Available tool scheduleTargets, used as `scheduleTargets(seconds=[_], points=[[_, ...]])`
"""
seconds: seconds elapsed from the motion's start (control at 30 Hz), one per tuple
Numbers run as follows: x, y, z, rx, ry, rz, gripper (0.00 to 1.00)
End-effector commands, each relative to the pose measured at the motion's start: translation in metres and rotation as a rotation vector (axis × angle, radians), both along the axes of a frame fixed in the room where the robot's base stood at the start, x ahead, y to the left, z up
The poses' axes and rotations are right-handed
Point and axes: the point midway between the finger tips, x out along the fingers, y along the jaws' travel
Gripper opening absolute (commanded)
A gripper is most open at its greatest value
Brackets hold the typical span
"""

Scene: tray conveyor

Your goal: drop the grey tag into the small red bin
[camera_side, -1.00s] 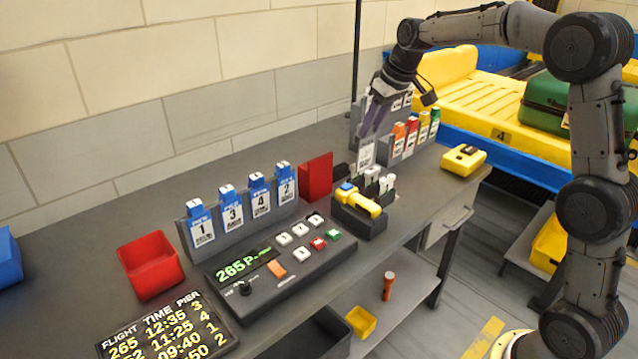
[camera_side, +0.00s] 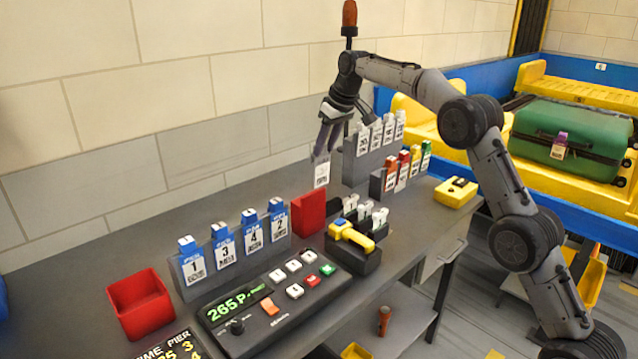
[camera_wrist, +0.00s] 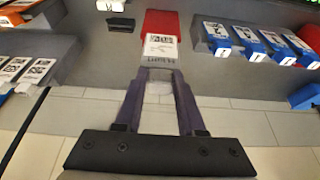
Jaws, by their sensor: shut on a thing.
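My gripper (camera_side: 328,142) is shut on the grey tag (camera_side: 321,174), a pale tag with dark print. The tag hangs upright in the air, apart from the desk. In the wrist view the fingers (camera_wrist: 160,76) pinch one end of the tag (camera_wrist: 160,48). An open red bin (camera_side: 140,306) stands at the desk's left, well left of my gripper, and looks empty. A second red piece, an upright red box (camera_side: 309,213), stands just below the tag in the side view; its inside is hidden. It also shows behind the tag in the wrist view (camera_wrist: 160,20).
A rack of blue tags (camera_side: 238,250) and a button console (camera_side: 275,304) lie between the two red things. A yellow scanner (camera_side: 352,237) sits in a dark stand. Racks of white tags (camera_side: 378,142) and coloured tags (camera_side: 404,168) stand behind. The wall is close behind.

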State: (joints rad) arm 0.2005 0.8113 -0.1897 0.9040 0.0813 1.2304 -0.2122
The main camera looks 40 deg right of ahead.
Motion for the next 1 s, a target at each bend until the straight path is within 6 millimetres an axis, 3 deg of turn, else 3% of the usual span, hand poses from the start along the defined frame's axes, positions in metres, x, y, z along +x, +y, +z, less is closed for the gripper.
scheduleTargets(seconds=[0.3, 0.8, 1.0], points=[[0.017, 0.000, -0.001, 0.000, -0.001, 0.001, 0.00], [0.020, 0.000, -0.064, 0.000, 0.003, 0.000, 0.00], [0.021, 0.000, -0.080, 0.000, 0.002, 0.001, 0.00]])
